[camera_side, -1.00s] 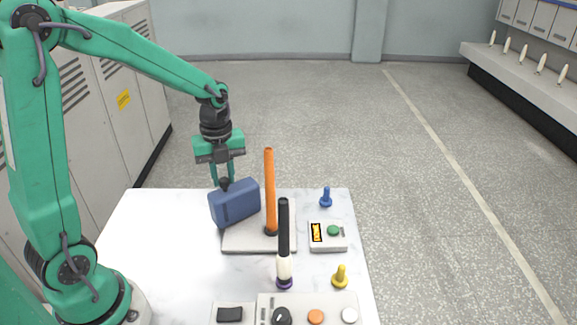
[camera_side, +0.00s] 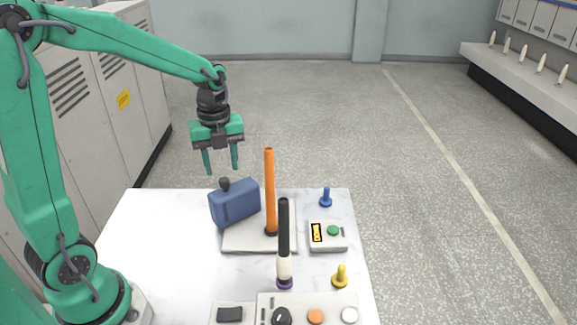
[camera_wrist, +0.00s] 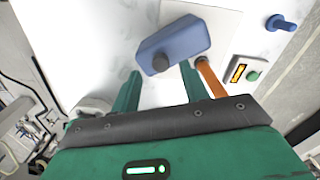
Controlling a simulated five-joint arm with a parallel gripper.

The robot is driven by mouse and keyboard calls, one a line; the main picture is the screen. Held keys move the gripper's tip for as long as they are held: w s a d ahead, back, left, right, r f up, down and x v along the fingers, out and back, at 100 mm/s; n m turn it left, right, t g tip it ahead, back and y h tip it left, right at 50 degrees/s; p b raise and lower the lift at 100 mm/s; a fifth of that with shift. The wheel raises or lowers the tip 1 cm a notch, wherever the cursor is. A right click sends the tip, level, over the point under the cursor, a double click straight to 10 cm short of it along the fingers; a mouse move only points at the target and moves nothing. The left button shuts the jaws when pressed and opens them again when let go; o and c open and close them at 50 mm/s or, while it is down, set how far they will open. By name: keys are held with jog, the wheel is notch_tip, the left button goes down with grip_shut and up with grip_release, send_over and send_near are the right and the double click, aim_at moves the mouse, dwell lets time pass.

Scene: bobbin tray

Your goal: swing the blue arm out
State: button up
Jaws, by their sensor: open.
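The blue arm (camera_side: 235,204) is a thick blue block with a dark knob (camera_side: 225,184) on top. It sits at the left of an upright orange post (camera_side: 270,190), over a pale base plate (camera_side: 245,245). My gripper (camera_side: 221,172) is open and empty, just above the knob and apart from it. In the wrist view the blue arm (camera_wrist: 185,38) lies beyond the fingertips, and its knob (camera_wrist: 160,62) shows between the two fingers (camera_wrist: 160,75). The orange post (camera_wrist: 210,80) stands beside the right finger there.
A black rod with a white and purple foot (camera_side: 284,240) stands in front of the post. A small box with a green button (camera_side: 333,230), a blue peg (camera_side: 326,198) and a yellow peg (camera_side: 340,277) are at right. A control panel (camera_side: 300,300) lies in front. The table's left is clear.

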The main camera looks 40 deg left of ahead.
jog(key=shift+r, duration=2.15)
jog(key=shift+s+r, duration=0.1)
jog(key=s+d+r+n+t, duration=0.2)
jog(key=s+n, duration=0.4)
jog(key=n, duration=0.5)
jog(key=s+d+r+n+t, duration=0.2)
jog(key=s+n, duration=0.5)
jog(key=n, duration=0.5)
jog(key=shift+d+r+t, duration=0.15)
jog(key=shift+d+t, duration=0.65)
jog(key=shift+d, duration=0.4)
